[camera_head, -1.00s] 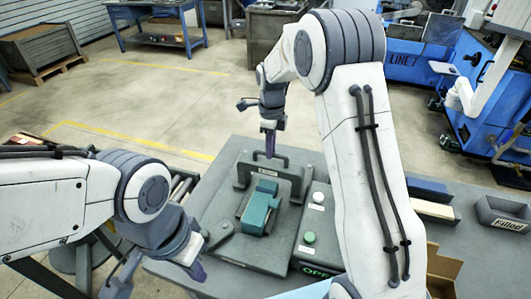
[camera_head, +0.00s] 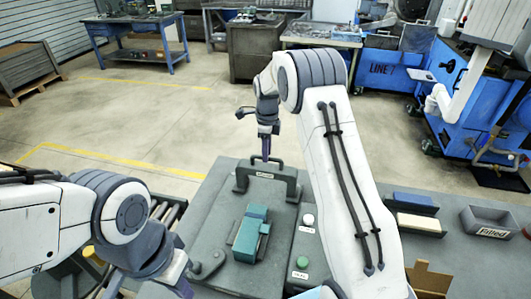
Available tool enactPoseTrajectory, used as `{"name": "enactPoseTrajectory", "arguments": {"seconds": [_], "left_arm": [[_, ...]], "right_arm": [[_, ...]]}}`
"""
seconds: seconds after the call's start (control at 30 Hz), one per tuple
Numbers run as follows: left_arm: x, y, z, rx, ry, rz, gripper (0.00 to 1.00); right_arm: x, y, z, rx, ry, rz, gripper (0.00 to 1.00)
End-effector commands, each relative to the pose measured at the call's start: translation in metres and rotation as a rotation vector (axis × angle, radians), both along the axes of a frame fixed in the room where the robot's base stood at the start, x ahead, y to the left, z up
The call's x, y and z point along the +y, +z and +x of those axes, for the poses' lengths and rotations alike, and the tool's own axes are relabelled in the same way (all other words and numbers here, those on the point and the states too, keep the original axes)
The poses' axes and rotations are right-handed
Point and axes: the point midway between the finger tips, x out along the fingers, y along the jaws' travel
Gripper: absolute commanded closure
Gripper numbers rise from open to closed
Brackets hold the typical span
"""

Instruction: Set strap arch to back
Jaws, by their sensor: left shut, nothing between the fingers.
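The strap arch (camera_head: 267,177) is a dark bracket with a label on its crossbar and a loop handle on top. It stands at the back part of the grey plate (camera_head: 218,277), behind a teal block (camera_head: 251,236), with a gap between them. My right gripper (camera_head: 266,157) points down at the arch's handle, its purple fingers overlapping the handle. The fingers are seen edge-on, so their opening and grip are unclear. My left gripper (camera_head: 184,289) is shut and empty at the lower left, away from the arch and partly cut off by the bottom edge.
A white button (camera_head: 308,220) and a green button (camera_head: 303,262) sit right of the plate. A grey lever (camera_head: 207,265) is at its left. Blue and tan blocks, a grey bin (camera_head: 495,218) marked "Filled" and a cardboard box (camera_head: 428,279) lie to the right.

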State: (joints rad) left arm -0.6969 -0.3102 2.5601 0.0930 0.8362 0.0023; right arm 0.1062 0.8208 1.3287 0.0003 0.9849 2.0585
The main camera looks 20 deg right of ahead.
Motion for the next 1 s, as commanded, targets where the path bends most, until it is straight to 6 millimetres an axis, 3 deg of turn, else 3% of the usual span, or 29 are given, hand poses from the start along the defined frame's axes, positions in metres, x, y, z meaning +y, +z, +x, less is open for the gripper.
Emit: {"name": "enactPoseTrajectory", "arguments": {"seconds": [0.47, 0.8, 1.0], "left_arm": [[0.000, -0.004, 0.000, 0.000, 0.000, 0.000, 1.00], [0.000, -0.019, 0.000, 0.000, -0.001, 0.000, 1.00], [0.000, -0.022, 0.000, 0.000, -0.001, 0.000, 1.00]], "right_arm": [[0.001, 0.009, 0.000, 0.001, 0.000, 0.000, 0.50], [0.002, 0.073, 0.000, -0.002, 0.001, 0.000, 0.50], [0.002, 0.099, 0.000, 0.000, 0.001, 0.000, 0.50]]}}
